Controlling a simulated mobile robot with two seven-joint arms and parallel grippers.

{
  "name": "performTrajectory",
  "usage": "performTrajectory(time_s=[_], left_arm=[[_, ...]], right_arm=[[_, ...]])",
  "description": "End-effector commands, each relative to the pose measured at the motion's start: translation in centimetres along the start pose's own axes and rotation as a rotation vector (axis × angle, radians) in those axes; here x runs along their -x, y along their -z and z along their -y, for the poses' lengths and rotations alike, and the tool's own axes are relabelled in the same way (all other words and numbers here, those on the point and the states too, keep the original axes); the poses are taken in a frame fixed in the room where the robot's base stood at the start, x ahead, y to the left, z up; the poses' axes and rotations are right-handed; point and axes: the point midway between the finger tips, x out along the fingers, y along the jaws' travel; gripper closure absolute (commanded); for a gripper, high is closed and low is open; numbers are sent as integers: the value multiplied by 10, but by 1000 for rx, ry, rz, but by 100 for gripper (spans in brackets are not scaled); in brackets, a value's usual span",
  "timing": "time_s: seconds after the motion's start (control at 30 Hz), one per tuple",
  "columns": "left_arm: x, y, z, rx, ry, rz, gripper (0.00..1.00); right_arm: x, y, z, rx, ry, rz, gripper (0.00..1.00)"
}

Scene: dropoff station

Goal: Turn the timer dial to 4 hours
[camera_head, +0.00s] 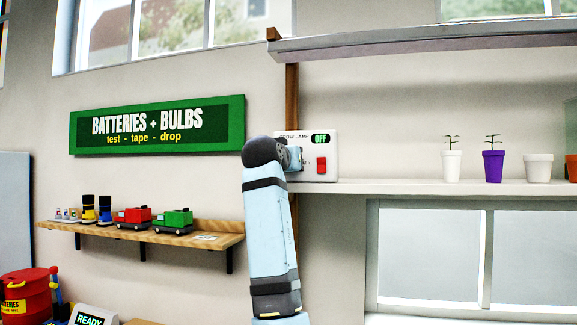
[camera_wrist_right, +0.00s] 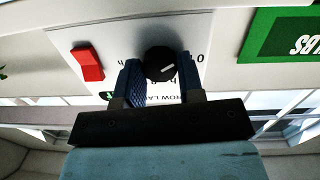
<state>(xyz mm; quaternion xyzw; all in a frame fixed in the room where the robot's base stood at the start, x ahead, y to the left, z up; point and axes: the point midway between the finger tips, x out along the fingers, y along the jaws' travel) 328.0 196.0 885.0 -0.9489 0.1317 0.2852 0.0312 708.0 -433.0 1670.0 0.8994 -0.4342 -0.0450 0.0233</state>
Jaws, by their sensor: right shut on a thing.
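The timer dial (camera_wrist_right: 160,63) is a round black knob with a white pointer mark, on a white panel labelled GROW LAMP (camera_head: 328,165). My right gripper (camera_wrist_right: 158,78) is shut on the dial, with one blue finger at each side of it. In the head view my right arm hides the dial and most of the gripper (camera_head: 294,158). Some scale marks, a 0 and an h among them, show around the dial, but the setting cannot be read. The panel's display (camera_head: 321,138) reads OFF. A red switch (camera_head: 321,164) sits below the display. My left gripper is not in view.
A white shelf (camera_head: 400,187) with pots, one of them purple (camera_head: 493,165), runs right from the panel. An upper shelf (camera_head: 420,40) hangs above. A wooden shelf (camera_head: 150,235) with toys is at left, below a green sign (camera_head: 157,125).

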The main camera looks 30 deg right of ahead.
Motion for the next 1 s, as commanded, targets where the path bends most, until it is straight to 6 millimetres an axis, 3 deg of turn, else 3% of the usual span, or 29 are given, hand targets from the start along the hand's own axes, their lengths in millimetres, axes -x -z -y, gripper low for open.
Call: performTrajectory(time_s=[0.57,0.6,0.7,1.0], left_arm=[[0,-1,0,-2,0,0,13],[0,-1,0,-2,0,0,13],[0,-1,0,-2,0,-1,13],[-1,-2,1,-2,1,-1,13]], right_arm=[[0,-2,0,-29,2,5,88],[0,-2,0,-29,2,5,58],[0,-2,0,-29,2,4,39],[2,-1,0,-30,2,2,39]])
